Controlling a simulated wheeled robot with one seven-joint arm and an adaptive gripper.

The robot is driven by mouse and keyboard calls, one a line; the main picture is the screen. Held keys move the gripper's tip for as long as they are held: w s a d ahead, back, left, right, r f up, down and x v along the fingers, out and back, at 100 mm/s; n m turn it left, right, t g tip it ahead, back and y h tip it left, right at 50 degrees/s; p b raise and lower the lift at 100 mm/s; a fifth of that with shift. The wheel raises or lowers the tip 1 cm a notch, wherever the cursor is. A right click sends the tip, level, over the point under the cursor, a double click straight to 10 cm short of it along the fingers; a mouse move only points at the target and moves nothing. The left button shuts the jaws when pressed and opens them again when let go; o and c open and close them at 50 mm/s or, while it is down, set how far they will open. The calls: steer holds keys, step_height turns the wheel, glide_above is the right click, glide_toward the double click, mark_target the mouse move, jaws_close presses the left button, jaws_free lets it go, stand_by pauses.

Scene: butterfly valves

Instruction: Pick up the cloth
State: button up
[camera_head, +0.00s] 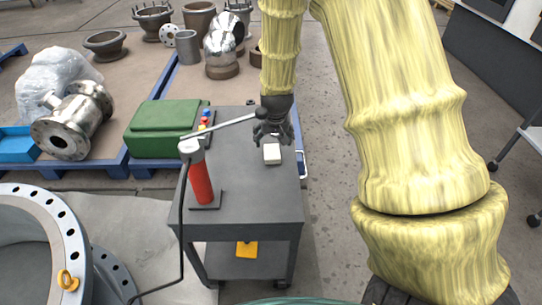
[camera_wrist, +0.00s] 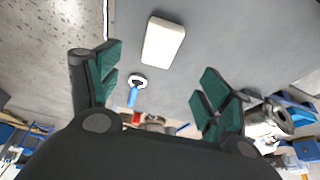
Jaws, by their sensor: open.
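A small off-white, block-shaped piece (camera_head: 271,154), which may be the folded cloth, lies on the grey cart top near its right edge. It also shows in the wrist view (camera_wrist: 163,42), tilted, apart from both fingers. My gripper (camera_head: 273,137) is just behind and above it in the head view. In the wrist view my gripper (camera_wrist: 156,84) is open, its green-padded fingers wide apart with nothing between them. A yellow item (camera_head: 246,249) is on the cart's lower shelf; I cannot tell if it is cloth.
The cart (camera_head: 250,205) also carries a red hand pump (camera_head: 200,183) with a long lever reaching toward my gripper. A blue-handled tool (camera_wrist: 132,97) lies nearby. A green case (camera_head: 165,128) and a metal valve body (camera_head: 72,122) stand left.

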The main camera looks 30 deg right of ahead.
mark_target(272, 151)
steer(key=shift+b+x, duration=3.6)
steer(key=shift+x, duration=1.05)
steer(key=shift+d+f+b, duration=0.15)
steer(key=shift+f+b, duration=0.15)
steer(key=shift+f, duration=0.15)
steer(key=shift+r, duration=0.1)
steer(key=c, duration=1)
